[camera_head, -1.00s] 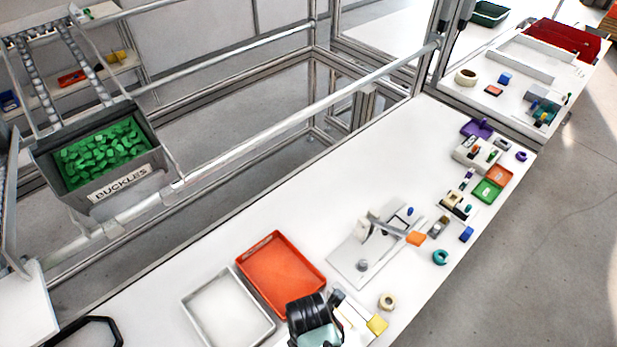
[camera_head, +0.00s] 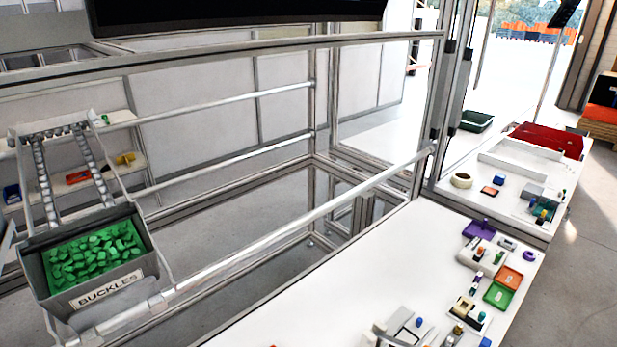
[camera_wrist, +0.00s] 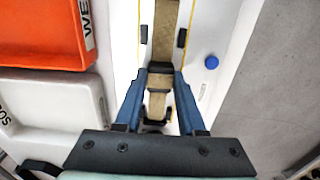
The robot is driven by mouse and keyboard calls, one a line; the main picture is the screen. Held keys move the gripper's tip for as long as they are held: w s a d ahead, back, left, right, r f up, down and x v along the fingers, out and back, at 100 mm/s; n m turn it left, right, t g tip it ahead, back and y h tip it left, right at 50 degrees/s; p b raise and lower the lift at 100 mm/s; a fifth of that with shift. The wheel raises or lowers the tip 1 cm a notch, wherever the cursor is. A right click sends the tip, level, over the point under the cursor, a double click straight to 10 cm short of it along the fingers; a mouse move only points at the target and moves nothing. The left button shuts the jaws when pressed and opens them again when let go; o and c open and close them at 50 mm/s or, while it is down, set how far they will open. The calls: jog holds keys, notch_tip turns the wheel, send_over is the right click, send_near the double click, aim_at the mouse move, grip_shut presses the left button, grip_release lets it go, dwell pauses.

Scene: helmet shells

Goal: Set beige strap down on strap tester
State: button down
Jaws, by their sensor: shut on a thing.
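The beige strap (camera_wrist: 165,35) runs up the middle of the wrist view, lengthwise between the blue fingers of my gripper (camera_wrist: 161,73). My gripper is shut on it; a dark band crosses the strap at the fingertips. Below lies a white plate (camera_wrist: 192,72) with thin yellow lines and dark blocks on both sides of the strap; it looks like the strap tester. I cannot tell whether the strap touches it. The head view shows neither my gripper nor the strap.
An orange tray (camera_wrist: 45,30) and a white tray (camera_wrist: 60,100) lie left of my gripper. A blue knob (camera_wrist: 211,62) is to the right, near the table edge. In the head view, coloured trays and small parts (camera_head: 485,270) crowd the table's right end.

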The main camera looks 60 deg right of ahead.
jog(key=shift+f, duration=0.2)
jog(key=shift+c, duration=2.1)
grip_release()
notch_tip(320, 180, up, 13)
